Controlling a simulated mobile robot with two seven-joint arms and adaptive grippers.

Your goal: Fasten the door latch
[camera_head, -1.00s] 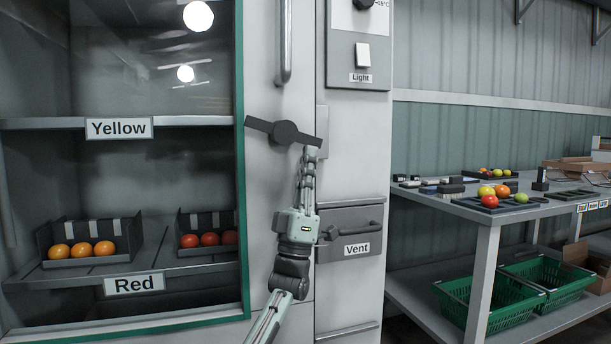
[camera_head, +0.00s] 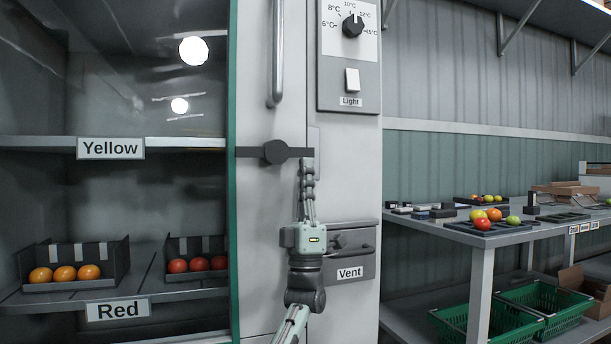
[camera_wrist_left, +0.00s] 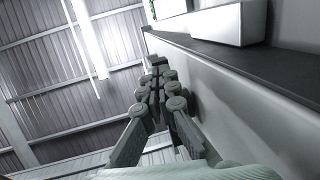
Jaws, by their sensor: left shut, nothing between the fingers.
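The door latch (camera_head: 275,152) is a dark bar on a round hub, on the pale door frame beside the green-edged glass door. The bar lies level, its left end reaching the green edge (camera_head: 233,180). My left gripper (camera_head: 307,162) points up, shut and empty, with its fingertips just under the bar's right end. Whether they touch it cannot be told. The wrist view shows the closed fingers (camera_wrist_left: 158,72) close to a pale panel. My right gripper is not in view.
A vertical door handle (camera_head: 276,60) is above the latch. The Vent handle (camera_head: 350,250) sits right of my left wrist. A light switch (camera_head: 352,80) and dial (camera_head: 352,26) are higher up. A table (camera_head: 480,236) with tomatoes stands to the right.

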